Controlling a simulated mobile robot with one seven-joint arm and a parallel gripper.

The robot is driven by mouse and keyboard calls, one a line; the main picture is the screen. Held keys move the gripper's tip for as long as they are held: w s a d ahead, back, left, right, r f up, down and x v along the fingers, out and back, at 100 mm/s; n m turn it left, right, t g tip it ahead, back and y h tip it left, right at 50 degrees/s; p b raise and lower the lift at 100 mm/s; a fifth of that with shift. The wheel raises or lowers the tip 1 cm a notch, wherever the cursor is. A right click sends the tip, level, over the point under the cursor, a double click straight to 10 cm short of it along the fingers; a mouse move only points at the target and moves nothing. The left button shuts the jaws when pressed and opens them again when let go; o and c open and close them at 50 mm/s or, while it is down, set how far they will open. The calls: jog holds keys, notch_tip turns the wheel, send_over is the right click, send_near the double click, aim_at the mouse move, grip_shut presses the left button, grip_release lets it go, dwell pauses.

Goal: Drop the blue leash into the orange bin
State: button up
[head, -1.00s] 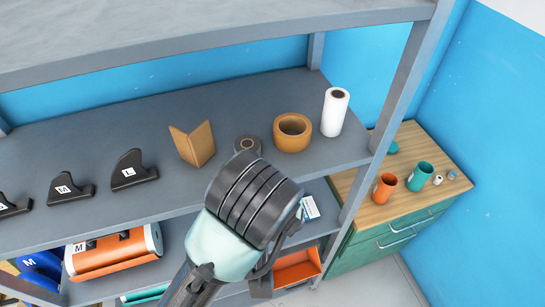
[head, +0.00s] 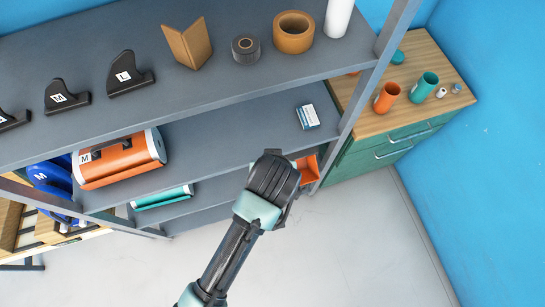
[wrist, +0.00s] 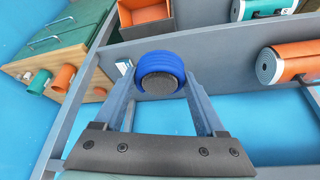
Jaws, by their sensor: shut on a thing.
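The blue leash (wrist: 160,62), a round coil with a dark grey disc facing the camera, sits between the two fingers of my gripper (wrist: 160,82) in the wrist view. The gripper is shut on it. In the head view my gripper (head: 272,182) is in front of the shelf unit at lower-shelf height, and its dark body hides the leash. The orange bin (head: 308,169) shows partly behind and right of the gripper, at the right end of a low shelf. It also shows at the top of the wrist view (wrist: 145,18), beyond the leash and apart from it.
The upper shelf holds black fins (head: 128,75), a cardboard piece (head: 188,45) and tape rolls (head: 293,32). A shelf post (head: 365,95) stands beside a green cabinet (head: 375,150). Floor in front is clear.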

jog(key=shift+m, duration=0.3)
jog(key=w+r, duration=0.2)
jog(key=w+d+r, duration=0.1)
jog(key=w+r, duration=0.1)
jog(key=w+d+r, duration=0.1)
jog(key=w+r, duration=0.1)
jog(key=shift+w+d+r, duration=0.1)
jog(key=shift+w+d, duration=0.1)
jog(key=shift+d, duration=0.05)
jog(key=w+r, duration=0.2)
jog(key=r, duration=0.1)
jog(key=shift+w+d+r, duration=0.1)
jog(key=shift+w+d, duration=0.05)
jog(key=shift+w, duration=0.15)
jog(key=shift+r, duration=0.1)
